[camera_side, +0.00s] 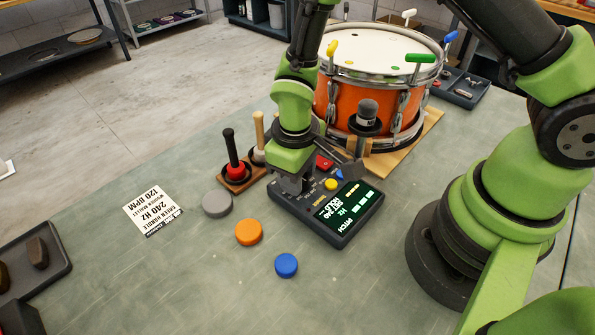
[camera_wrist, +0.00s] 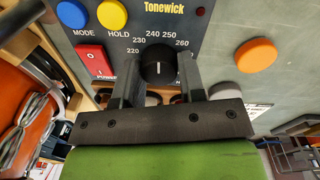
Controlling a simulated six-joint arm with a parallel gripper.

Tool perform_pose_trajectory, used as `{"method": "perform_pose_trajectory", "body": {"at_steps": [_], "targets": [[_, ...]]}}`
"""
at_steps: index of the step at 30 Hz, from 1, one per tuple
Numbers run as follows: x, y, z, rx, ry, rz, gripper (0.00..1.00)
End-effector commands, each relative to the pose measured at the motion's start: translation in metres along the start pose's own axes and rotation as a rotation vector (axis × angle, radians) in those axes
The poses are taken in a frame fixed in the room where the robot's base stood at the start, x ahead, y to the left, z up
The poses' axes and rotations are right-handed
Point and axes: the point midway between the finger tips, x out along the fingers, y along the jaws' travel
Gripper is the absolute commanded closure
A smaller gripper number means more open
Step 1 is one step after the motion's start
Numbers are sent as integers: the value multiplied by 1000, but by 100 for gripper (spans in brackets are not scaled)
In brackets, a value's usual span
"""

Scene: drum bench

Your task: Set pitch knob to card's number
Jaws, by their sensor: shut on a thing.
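The black pitch knob (camera_wrist: 158,66) sits on the panel of the dark tuner box (camera_side: 357,215). My gripper (camera_side: 294,188) points down over the box and its two fingers are closed on opposite sides of the knob. Numbers from 220 to 260 ring the knob in the wrist view, and its white line points up, near 240 to 250. The green screen (camera_side: 343,210) is upside down in the side view and appears to read PITCH, 240 Hz and HOLD.
Grey (camera_side: 217,203), orange (camera_side: 249,232) and blue (camera_side: 286,265) discs lie beside the box. Two mallets stand in a wooden holder (camera_side: 240,181). The orange drum (camera_side: 360,95) with coloured handles and a microphone (camera_side: 367,112) are behind. The box has yellow (camera_wrist: 112,14), blue and red buttons.

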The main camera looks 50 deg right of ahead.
Motion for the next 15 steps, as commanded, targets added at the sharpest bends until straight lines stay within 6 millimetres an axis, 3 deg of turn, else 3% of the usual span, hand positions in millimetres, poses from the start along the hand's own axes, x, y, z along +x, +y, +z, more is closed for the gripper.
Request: {"method": "perform_pose_trajectory", "body": {"at_steps": [15], "targets": [[0, 0, 2, -218, 7, 0, 87]]}}
